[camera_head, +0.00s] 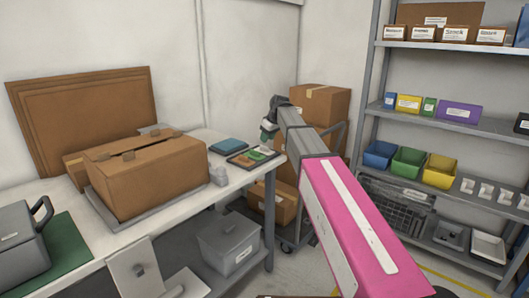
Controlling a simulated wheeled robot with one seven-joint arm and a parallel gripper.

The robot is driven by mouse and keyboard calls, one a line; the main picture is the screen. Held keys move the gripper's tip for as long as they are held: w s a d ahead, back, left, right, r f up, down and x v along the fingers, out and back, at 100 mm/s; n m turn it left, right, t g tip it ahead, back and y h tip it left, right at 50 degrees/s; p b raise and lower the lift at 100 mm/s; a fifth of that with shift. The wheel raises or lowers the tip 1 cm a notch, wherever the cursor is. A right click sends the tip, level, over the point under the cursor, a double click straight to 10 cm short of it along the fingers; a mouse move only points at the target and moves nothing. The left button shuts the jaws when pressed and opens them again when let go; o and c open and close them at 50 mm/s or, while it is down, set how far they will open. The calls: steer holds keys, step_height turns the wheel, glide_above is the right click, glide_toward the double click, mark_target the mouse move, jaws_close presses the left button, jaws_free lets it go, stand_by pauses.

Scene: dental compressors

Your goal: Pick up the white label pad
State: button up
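The white label pad cannot be made out for sure. A dark shallow tray (232,161) lies at the right end of the white table (113,238) and holds small flat items in brown, green and a pale tone. One of the pale patches could be the pad, but it is too small to tell. My gripper (266,136) is above the tray's far right side, pointing down. It looks apart from the items, and its fingers are too small and dark to show whether they are open or shut.
A blue flat pad (229,145) lies behind the tray. A small grey bottle (219,175) and a large cardboard box (146,175) stand to the left. Stacked cartons (321,104) are behind my arm. A shelf rack (440,125) with bins stands at the right.

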mark_target(264, 146)
steer(key=x, duration=0.5)
steer(key=shift+s, duration=0.15)
jaws_close()
steer(key=shift+r, duration=0.1)
steer(key=shift+r, duration=0.5)
steer(key=r, duration=0.2)
steer(key=a+r, duration=0.1)
steer(key=shift+s+r, duration=0.35)
steer(key=shift+r, duration=0.05)
steer(key=s+a+r, duration=0.4)
steer(key=a+r, duration=0.2)
steer(key=a, duration=0.3)
steer(key=shift+s, duration=0.4)
steer(key=c, duration=0.6)
jaws_free()
steer(key=shift+a, duration=0.1)
steer(key=shift+c, duration=0.2)
jaws_close()
